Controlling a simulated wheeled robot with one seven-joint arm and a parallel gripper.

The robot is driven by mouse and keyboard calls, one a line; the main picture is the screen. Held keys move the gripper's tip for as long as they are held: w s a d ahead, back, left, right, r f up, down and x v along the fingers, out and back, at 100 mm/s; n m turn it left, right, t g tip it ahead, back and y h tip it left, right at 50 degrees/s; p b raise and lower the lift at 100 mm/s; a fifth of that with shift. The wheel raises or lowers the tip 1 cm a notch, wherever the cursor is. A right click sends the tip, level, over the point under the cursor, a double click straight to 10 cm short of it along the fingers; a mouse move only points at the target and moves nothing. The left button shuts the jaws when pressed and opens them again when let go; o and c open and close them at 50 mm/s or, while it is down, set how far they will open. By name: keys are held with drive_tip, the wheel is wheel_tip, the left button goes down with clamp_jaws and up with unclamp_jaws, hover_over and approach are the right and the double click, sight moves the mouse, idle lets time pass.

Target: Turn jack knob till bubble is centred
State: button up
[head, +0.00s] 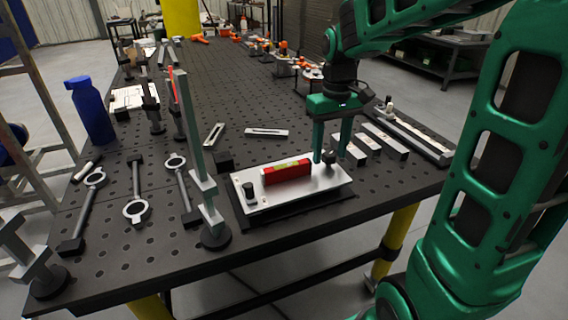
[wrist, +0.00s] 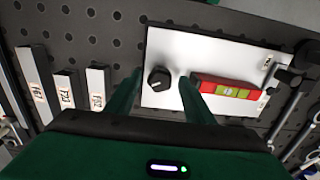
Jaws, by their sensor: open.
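A pale metal plate (head: 315,185) lies on a black base on the perforated table and also shows in the wrist view (wrist: 190,48). A red spirit level (head: 287,171) with a yellow-green vial (wrist: 230,91) sits on it. The bubble is too small to place surely. A black jack knob (head: 329,158) stands at the plate's right end; the wrist view shows its top with a pale pointer mark (wrist: 159,79). My gripper (wrist: 161,78) is open, fingers pointing down on either side of this knob, with gaps visible. A second dark knob (head: 249,189) stands at the plate's left end.
Labelled metal blocks (head: 385,140) lie right of the plate. A grey upright clamp post (head: 192,140) stands just left of it. Slotted bars (head: 267,132) lie behind, ring-ended tools (head: 137,210) and a blue bottle (head: 90,108) farther left.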

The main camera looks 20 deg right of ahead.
drive_tip(key=c, duration=0.9)
drive_tip(key=shift+c, duration=0.2)
drive_tip(key=n, duration=0.4)
drive_tip(key=shift+n, duration=0.4)
